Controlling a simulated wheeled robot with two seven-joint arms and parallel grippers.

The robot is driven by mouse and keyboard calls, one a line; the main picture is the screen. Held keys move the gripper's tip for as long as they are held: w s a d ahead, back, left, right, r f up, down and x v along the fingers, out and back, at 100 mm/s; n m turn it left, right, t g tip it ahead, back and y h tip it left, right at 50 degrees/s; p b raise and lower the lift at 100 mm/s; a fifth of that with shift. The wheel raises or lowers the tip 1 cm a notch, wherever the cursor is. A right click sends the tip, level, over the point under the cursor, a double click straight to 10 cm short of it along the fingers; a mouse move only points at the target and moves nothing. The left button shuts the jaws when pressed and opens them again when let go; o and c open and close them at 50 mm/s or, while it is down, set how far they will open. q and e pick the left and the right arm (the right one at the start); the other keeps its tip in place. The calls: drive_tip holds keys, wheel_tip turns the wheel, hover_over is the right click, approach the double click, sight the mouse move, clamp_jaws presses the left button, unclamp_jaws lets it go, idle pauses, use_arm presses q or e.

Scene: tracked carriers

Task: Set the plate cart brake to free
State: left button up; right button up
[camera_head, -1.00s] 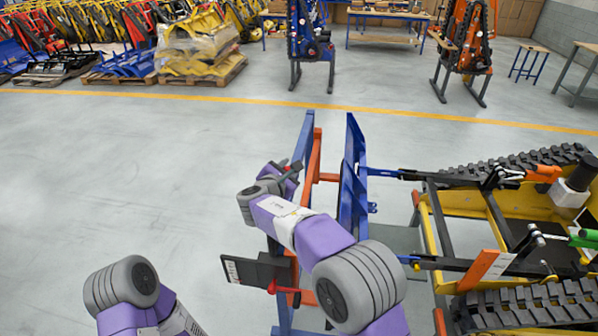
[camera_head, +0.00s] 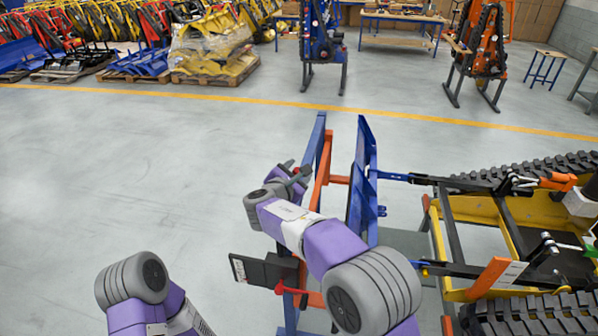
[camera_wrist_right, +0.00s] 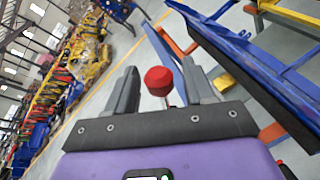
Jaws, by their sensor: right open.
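The plate cart (camera_head: 313,150) is a narrow blue and orange frame beside a blue plate (camera_head: 362,190). A red knob (camera_wrist_right: 158,80) on a thin stem shows in the right wrist view, between my open fingers in the picture; it appears untouched. In the head view a small red spot (camera_head: 296,170) shows at my right gripper (camera_head: 299,169). My right gripper also shows in the wrist view (camera_wrist_right: 160,84), open and empty. A red lever (camera_head: 281,287) sits low on the cart by a black plate with a white label (camera_head: 262,270). My left gripper is out of view.
A yellow tracked carrier (camera_head: 456,235) with black tracks stands right of the cart, its black arms reaching toward the blue plate. An orange upright (camera_head: 490,277) stands on it. Open grey floor lies left of the cart. Pallets (camera_head: 205,72) stand far back.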

drive_tip(key=v, duration=0.6)
idle(0.3)
